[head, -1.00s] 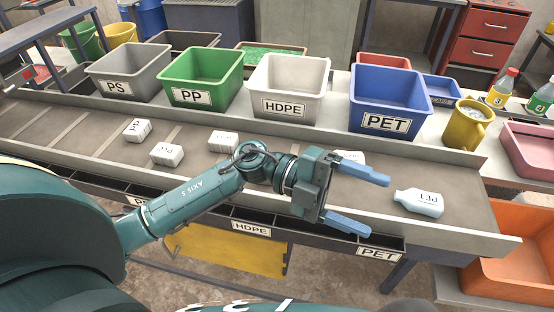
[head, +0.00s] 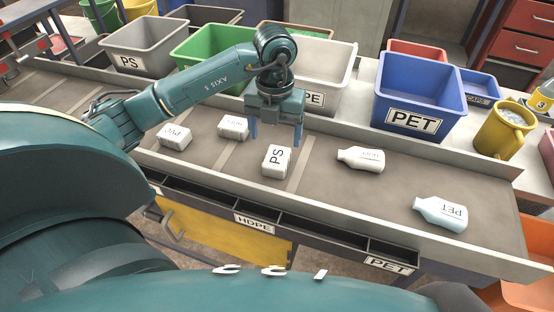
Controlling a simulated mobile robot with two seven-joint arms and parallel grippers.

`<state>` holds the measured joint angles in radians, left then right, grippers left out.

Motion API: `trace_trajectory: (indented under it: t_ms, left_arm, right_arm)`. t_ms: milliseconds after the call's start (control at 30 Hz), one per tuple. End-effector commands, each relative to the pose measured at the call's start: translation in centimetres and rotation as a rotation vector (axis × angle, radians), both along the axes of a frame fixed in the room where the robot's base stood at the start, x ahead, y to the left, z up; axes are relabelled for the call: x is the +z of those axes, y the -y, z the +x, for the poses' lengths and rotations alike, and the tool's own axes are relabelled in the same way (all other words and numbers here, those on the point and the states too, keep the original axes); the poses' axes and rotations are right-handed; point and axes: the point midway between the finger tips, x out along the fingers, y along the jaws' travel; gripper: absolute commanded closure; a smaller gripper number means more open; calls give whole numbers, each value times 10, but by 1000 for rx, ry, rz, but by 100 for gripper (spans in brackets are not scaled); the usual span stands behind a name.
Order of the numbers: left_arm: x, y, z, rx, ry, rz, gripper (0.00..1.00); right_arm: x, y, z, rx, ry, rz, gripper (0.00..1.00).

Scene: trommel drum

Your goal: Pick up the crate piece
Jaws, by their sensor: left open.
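Several white pieces lie on the grey belt (head: 325,190). A block marked PS (head: 276,161) lies in the middle, just below and in front of my left gripper in the picture. A block marked PVC (head: 175,137) and another block with a label too small to read (head: 233,127) lie to its left. A white bottle (head: 361,158) and a bottle marked PET (head: 440,213) lie to its right. I cannot tell which piece is the crate piece. My left gripper (head: 276,137) points down, open, with its blue fingers apart and nothing between them. My right gripper is not in view.
Behind the belt stand a grey PS bin (head: 118,62), a green PP bin (head: 187,50), a white bin partly hidden by my arm (head: 335,85) and a blue PET bin (head: 400,92). A yellow mug-like container (head: 497,135) is at the right. A low rail edges the belt.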

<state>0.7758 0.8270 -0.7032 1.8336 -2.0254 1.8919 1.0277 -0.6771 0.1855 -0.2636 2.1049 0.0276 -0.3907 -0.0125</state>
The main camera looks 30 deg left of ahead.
Motion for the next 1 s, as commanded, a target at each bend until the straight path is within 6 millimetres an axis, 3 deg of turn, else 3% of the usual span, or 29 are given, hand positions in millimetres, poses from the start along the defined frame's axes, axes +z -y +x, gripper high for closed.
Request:
trace_trajectory:
  t_ms: [167,500,767,1000]
  left_arm:
    - [-12,1,0,-1,-1,0,24]
    - [-56,9,-2,-2,-2,-2,24]
    - [-61,9,-1,-2,2,-2,24]
    - [-60,9,-1,-2,2,-2,41]
  right_arm:
    - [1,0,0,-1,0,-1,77]
    - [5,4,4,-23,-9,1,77]
    - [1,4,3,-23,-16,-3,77]
    - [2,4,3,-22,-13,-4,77]
